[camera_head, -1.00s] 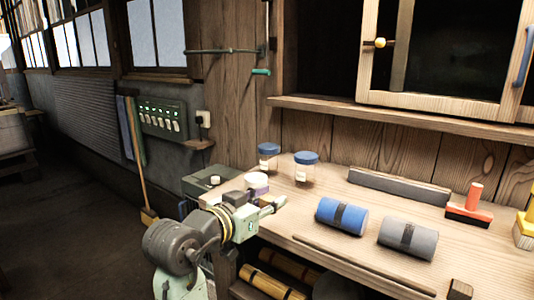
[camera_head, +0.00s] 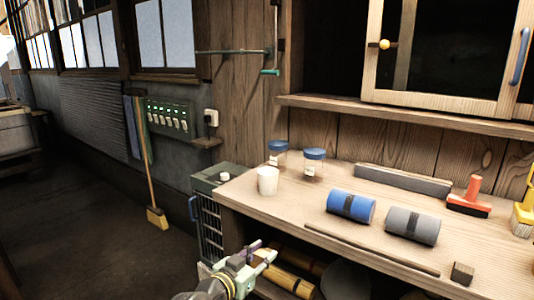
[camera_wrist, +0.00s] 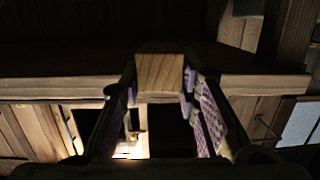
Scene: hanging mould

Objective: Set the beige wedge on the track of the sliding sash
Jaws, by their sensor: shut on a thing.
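My gripper (camera_head: 262,258) is low in front of the bench, at the bottom middle of the head view. In the wrist view its purple-padded fingers (camera_wrist: 162,100) are closed on a pale wooden block, the beige wedge (camera_wrist: 160,72). I cannot make out the wedge in the head view. The sliding sash (camera_head: 376,70) is a pale wooden frame with dark glass and a yellow knob, above the bench at the upper right. Its track runs along the wooden ledge (camera_head: 330,107) under it, away from my gripper; the groove itself is too small to see.
The bench (camera_head: 290,215) carries a white cup (camera_head: 267,181), two blue-lidded jars (camera_head: 314,163), a blue roll (camera_head: 350,206), a grey roll (camera_head: 411,226) and a small dark block (camera_head: 462,273). Yellow rolls (camera_head: 285,278) lie on the lower shelf. Floor at left is clear.

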